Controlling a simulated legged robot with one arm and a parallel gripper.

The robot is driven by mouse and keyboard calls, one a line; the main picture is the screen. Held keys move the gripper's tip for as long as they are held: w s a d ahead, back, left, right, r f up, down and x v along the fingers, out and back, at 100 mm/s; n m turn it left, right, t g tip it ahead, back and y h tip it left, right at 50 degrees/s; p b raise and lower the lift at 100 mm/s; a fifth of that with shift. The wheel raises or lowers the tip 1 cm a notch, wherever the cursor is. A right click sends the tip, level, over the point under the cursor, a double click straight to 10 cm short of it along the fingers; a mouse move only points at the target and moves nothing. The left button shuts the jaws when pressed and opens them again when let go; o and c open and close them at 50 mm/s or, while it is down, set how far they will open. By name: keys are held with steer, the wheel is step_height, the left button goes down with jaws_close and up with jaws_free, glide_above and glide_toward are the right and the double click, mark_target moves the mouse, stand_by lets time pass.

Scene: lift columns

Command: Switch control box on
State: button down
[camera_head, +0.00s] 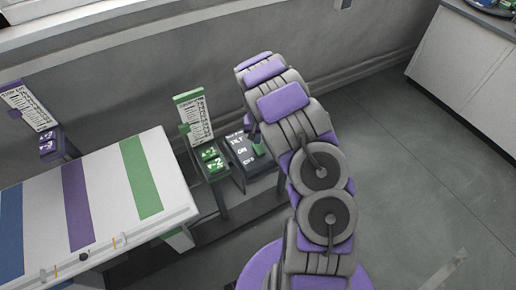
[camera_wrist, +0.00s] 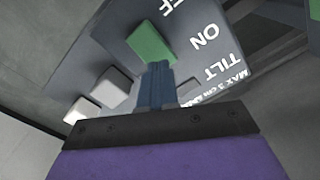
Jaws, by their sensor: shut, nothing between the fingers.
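The control box (camera_head: 243,158) is a dark grey box with white lettering, right of the striped table in the head view. In the wrist view the control box (camera_wrist: 182,42) shows upside-down lettering with ON, TILT and part of OFF. A green switch block (camera_wrist: 150,42) sticks out of its face near ON and OFF. My gripper (camera_wrist: 156,66) has blue fingers, shut and empty. Its tips are at the lower edge of the green block in the picture; I cannot tell whether they touch. In the head view my arm hides part of the box.
A table (camera_head: 101,190) with blue, purple and green stripes stands at left. A stand with a green-topped sign (camera_head: 194,118) and green labels is beside the box. Two pale blocks (camera_wrist: 118,87) (camera_wrist: 82,110) protrude in the wrist view. The floor at right is clear.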

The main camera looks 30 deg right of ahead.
steer(key=shift+d+f, duration=0.15)
steer(key=shift+a+f, duration=0.2)
steer(key=shift+a, duration=0.15)
steer(key=shift+d+f, duration=0.2)
steer(key=shift+f, duration=0.35)
steer(key=shift+a, duration=0.1)
steer(key=shift+r+p, duration=1.05)
steer(key=shift+r, duration=2.5)
